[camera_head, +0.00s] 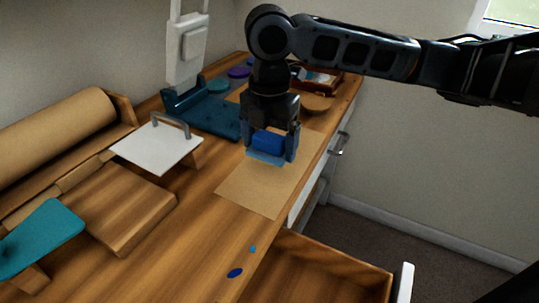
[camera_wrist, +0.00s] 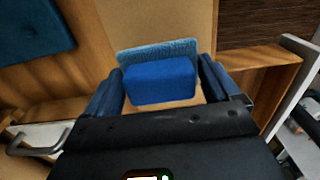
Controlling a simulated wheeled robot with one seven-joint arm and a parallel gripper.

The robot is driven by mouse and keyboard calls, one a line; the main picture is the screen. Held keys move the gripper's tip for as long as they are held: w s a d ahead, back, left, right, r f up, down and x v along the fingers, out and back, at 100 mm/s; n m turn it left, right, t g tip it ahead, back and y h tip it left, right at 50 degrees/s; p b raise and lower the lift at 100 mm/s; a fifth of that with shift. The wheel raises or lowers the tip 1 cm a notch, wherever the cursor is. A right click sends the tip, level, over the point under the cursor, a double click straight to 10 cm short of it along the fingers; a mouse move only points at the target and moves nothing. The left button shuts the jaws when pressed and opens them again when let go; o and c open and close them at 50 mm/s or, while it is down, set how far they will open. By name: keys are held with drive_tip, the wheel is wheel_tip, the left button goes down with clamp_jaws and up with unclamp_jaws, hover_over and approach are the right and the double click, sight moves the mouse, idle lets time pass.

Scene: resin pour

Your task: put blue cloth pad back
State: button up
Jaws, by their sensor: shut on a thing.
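My gripper (camera_head: 270,152) is shut on the blue cloth pad (camera_head: 267,142), which has a dark blue block-like body and a lighter blue textured face. In the head view the gripper points down over the far part of a brown paper sheet (camera_head: 255,189). I cannot tell whether the pad touches the paper. In the wrist view the pad (camera_wrist: 160,82) sits between the two blue fingers of my gripper (camera_wrist: 160,88), with its lighter edge (camera_wrist: 158,48) beyond them.
Two blue spots (camera_head: 235,272) mark the wooden counter (camera_head: 200,250). An open drawer (camera_head: 320,270) juts out at the front. A white plate with a handle (camera_head: 157,148), a wooden block (camera_head: 118,205), a teal paddle (camera_head: 40,238) and a dark blue stand (camera_head: 205,115) are to the left.

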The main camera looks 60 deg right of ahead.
sight(270, 156)
drive_tip(key=shift+f, duration=1.9)
drive_tip(key=shift+f+b, duration=0.2)
drive_tip(key=shift+b, duration=0.15)
drive_tip(key=o, duration=0.9)
wheel_tip(270, 156, up, 12)
drive_tip(key=shift+r+p, duration=0.2)
drive_tip(key=shift+p, duration=0.8)
